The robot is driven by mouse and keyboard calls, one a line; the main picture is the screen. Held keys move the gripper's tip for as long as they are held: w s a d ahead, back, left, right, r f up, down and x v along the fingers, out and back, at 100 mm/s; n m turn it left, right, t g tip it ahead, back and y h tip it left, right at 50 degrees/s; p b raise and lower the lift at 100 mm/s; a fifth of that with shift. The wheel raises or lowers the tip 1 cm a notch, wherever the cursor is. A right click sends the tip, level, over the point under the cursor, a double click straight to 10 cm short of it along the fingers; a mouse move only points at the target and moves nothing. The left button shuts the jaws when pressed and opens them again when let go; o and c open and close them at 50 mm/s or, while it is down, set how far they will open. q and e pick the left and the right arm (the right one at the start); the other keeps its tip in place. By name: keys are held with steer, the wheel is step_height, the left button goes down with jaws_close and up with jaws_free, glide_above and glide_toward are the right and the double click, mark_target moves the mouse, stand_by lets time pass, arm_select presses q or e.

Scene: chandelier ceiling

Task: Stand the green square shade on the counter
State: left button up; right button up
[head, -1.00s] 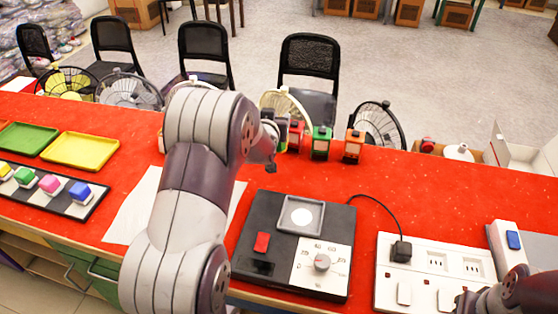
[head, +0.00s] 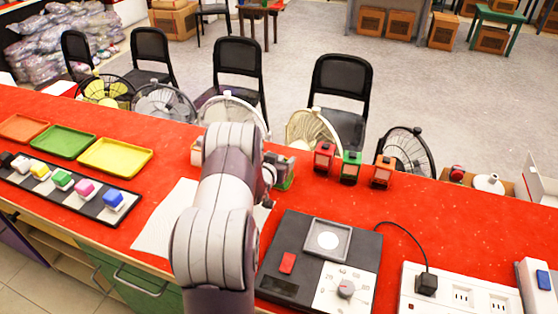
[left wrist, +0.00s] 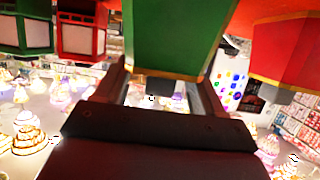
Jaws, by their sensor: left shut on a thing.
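My left gripper (head: 274,172) is just beyond my left arm, low over the red counter (head: 450,222). It is shut on a green square shade (head: 287,183), partly hidden by the gripper in the head view. In the left wrist view, the green shade (left wrist: 175,35) fills the space between the fingers (left wrist: 155,90). I cannot tell whether its base touches the counter. My right gripper is out of view.
To the right stand red (head: 324,157), green (head: 350,168) and orange (head: 382,172) lanterns. A black tester box (head: 290,230) and a white socket strip (head: 450,290) lie nearer. Fans (head: 312,130) line the far edge. Yellow tray (head: 115,157) is left.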

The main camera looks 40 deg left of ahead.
arm_select(q)
steer(key=shift+f, duration=0.3)
steer(key=o, duration=1.1)
steer(key=shift+f, duration=0.1)
